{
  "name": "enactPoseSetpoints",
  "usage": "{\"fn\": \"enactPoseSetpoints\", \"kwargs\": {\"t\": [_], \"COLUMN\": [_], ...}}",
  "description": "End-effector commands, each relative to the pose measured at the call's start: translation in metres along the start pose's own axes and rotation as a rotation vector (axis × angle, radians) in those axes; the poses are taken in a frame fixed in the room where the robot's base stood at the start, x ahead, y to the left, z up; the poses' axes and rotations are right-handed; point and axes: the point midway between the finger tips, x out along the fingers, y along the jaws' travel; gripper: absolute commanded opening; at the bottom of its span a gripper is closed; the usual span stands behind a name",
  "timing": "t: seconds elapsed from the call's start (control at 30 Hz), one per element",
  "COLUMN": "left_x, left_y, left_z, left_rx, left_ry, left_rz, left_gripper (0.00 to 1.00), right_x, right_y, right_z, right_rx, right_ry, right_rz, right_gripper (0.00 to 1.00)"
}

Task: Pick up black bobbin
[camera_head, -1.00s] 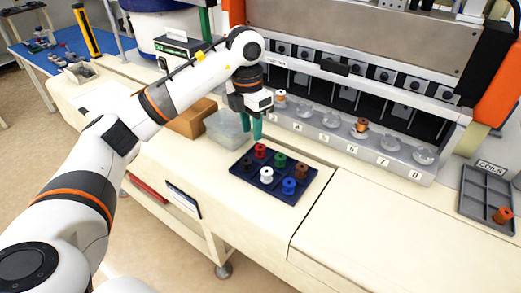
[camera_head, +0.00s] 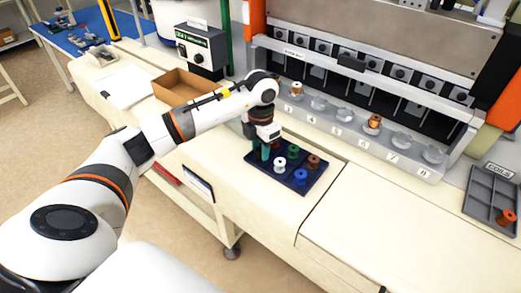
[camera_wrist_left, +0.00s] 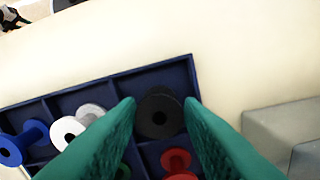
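The black bobbin (camera_wrist_left: 158,116) sits upright in a corner compartment of the dark blue tray (camera_wrist_left: 188,75). The head view shows the tray (camera_head: 299,191) on the cream bench, with the black bobbin hidden behind my gripper. My left gripper (camera_head: 264,151) is over the tray's left end, pointing down. In the left wrist view its green fingers (camera_wrist_left: 160,112) are apart, one on each side of the black bobbin. I cannot tell whether they touch it. My right gripper is out of view.
The tray also holds red (camera_wrist_left: 178,162), white (camera_head: 280,164), blue (camera_head: 300,177), green (camera_head: 293,151) and brown (camera_head: 313,161) bobbins. Behind it stands the machine with numbered cup holders (camera_head: 337,131). A cardboard box (camera_head: 186,85) lies to the left.

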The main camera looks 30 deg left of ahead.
Motion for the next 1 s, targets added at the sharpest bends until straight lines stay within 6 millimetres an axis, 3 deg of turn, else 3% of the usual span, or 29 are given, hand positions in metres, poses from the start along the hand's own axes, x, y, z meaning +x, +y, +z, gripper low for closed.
{"fn": "enactPoseSetpoints", "kwargs": {"t": [0.27, 0.43, 0.7, 0.83, 1.0], "left_x": [0.004, 0.004, 0.002, -0.012, -0.046], "left_y": [0.0, 0.0, 0.0, 0.0, 0.0], "left_z": [0.0, 0.0, -0.001, -0.002, -0.001], "left_rx": [0.001, 0.001, 0.001, 0.002, 0.001], "left_ry": [0.001, 0.001, 0.003, 0.006, 0.008], "left_rz": [-0.001, -0.001, -0.001, -0.002, -0.003], "left_gripper": [0.34, 0.06, 0.06, 0.06, 0.06], "right_x": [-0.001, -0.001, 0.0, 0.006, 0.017], "right_y": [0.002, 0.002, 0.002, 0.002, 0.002], "right_z": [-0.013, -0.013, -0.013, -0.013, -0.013], "right_rx": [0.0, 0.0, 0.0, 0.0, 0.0], "right_ry": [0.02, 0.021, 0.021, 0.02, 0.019], "right_rz": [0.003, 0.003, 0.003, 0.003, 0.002], "right_gripper": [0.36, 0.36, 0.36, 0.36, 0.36]}}
